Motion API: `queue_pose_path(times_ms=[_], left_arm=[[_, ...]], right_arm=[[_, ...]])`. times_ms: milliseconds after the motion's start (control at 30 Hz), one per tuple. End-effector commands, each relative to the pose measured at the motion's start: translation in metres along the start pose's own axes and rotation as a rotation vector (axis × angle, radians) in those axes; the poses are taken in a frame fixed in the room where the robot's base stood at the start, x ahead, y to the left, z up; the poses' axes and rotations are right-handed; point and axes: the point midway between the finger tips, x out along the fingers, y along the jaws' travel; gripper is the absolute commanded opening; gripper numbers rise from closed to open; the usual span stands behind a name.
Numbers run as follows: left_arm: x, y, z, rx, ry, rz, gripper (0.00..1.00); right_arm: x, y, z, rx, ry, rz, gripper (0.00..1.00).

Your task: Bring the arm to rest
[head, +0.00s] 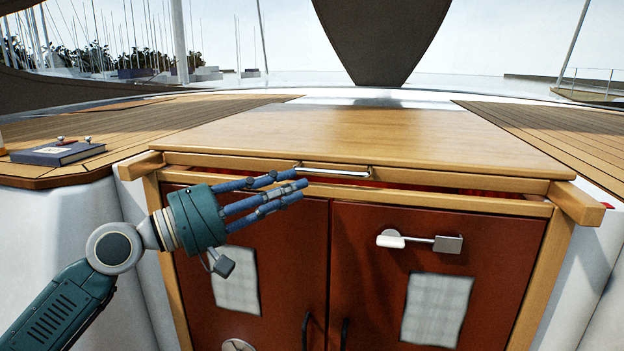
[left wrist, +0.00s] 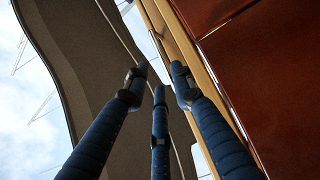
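My left gripper (head: 290,188) comes in from the left in the head view, in front of the upper edge of the red-brown cabinet doors (head: 430,225). Its blue fingers point right, near the metal handle (head: 335,171) of the wooden hatch (head: 370,132). In the left wrist view, the three fingers of the left gripper (left wrist: 158,85) are apart at the tips with nothing between them. I cannot tell whether a finger touches the handle. My right gripper is in neither view.
A dark book (head: 57,152) lies on the left deck bench (head: 110,130). A metal latch (head: 420,242) sticks out from the right door. Wooden ends of the frame (head: 577,204) jut out at the right. The air in front of the right door is clear.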

Motion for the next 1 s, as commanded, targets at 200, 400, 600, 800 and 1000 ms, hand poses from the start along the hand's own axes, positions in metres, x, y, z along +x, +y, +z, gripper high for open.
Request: queue_pose_path(times_ms=[200,400,600,800,1000], left_arm=[[-0.017,0.000,-0.001,0.001,0.001,0.000,0.24],[-0.017,0.000,0.000,0.000,0.000,0.000,0.24],[-0.016,-0.012,0.005,0.014,-0.008,-0.017,0.24],[-0.013,-0.090,0.046,0.147,-0.058,-0.142,0.24],[-0.030,-0.199,0.102,0.361,-0.123,-0.333,0.24]], right_arm=[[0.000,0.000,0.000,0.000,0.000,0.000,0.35],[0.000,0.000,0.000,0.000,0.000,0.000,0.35],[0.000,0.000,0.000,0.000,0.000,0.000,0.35],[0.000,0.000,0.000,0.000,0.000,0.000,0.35],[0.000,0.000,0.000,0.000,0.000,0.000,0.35]])
